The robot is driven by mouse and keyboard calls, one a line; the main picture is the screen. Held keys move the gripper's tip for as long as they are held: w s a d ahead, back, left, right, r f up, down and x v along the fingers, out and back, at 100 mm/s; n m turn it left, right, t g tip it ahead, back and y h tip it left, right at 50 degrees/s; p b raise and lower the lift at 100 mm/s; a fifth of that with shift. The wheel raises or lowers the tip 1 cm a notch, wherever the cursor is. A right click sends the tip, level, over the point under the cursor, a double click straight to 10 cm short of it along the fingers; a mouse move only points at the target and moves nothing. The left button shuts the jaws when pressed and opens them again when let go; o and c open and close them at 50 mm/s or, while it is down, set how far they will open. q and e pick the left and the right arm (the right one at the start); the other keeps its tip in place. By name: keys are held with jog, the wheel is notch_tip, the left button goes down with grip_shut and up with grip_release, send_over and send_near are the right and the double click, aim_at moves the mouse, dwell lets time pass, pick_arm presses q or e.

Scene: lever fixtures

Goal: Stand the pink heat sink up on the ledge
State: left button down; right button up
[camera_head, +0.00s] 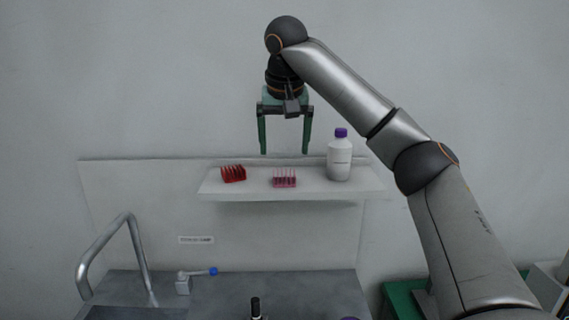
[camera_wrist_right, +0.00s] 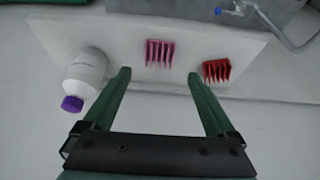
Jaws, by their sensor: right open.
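The pink heat sink (camera_head: 285,179) lies on the white ledge (camera_head: 240,191), near its front edge and about midway along. It also shows in the right wrist view (camera_wrist_right: 159,53), with its row of fins in sight. My right gripper (camera_head: 285,152) is open and empty, above the ledge and over the pink heat sink, with its green fingers pointing down. In the right wrist view its fingers (camera_wrist_right: 166,72) are spread to either side of the pink heat sink, apart from it. My left gripper is not in view.
A red heat sink (camera_head: 233,174) sits to the left on the ledge. A white bottle with a purple cap (camera_head: 340,160) stands to the right. Below are a metal counter (camera_head: 275,290), a faucet (camera_head: 131,250) and a small valve with a blue knob (camera_head: 213,271).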

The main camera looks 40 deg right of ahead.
jog(key=shift+v, duration=2.05)
